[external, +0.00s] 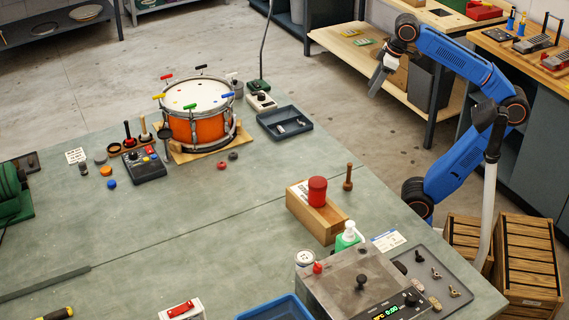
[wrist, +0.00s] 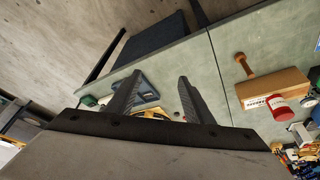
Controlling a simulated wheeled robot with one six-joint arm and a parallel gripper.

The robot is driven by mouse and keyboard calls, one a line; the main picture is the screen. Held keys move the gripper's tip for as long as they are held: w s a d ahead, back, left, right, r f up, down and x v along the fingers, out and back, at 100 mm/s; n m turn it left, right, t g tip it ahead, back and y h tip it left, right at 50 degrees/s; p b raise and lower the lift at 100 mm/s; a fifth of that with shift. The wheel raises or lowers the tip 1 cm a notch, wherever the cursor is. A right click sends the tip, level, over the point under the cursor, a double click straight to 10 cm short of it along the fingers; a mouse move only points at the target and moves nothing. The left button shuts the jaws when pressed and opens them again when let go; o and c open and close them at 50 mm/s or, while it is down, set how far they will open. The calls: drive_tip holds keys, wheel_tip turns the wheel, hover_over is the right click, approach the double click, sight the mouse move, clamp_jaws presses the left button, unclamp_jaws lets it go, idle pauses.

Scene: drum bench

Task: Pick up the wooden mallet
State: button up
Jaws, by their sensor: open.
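A slim brown wooden piece with a rounded knob (external: 348,178), which looks like the wooden mallet, stands upright on the green bench, right beside a wooden block (external: 326,222). It also shows in the wrist view (wrist: 243,65), to the right of my fingers. My gripper (external: 378,80) is raised in the air beyond the bench's far right edge, well apart from the mallet. In the wrist view my gripper (wrist: 159,77) has its two dark fingers spread, with nothing between them.
A red cylinder (external: 317,189) sits on the block. A green-and-white bottle (external: 347,236) and a grey control box (external: 352,285) stand nearer the front. An orange drum (external: 197,125) and a dark tray (external: 285,123) are at the back. Bench left of the block is clear.

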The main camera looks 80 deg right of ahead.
drive_tip(key=w+a+n+g, duration=0.2)
drive_tip(key=w+a+n, duration=0.3)
drive_tip(key=a+n, duration=0.55)
drive_tip(key=n+g, duration=0.2)
drive_tip(key=n, duration=0.6)
hover_over(348, 182)
drive_tip(key=f, duration=1.7)
drive_tip(key=shift+d+f, duration=0.2)
drive_tip(key=shift+f, duration=0.1)
drive_tip(key=shift+d+f, duration=0.15)
drive_tip(key=shift+f, duration=1.15)
drive_tip(key=shift+d+f, duration=0.15)
drive_tip(key=shift+f, duration=1.15)
drive_tip(key=shift+c, duration=0.2)
drive_tip(key=c, duration=1.1)
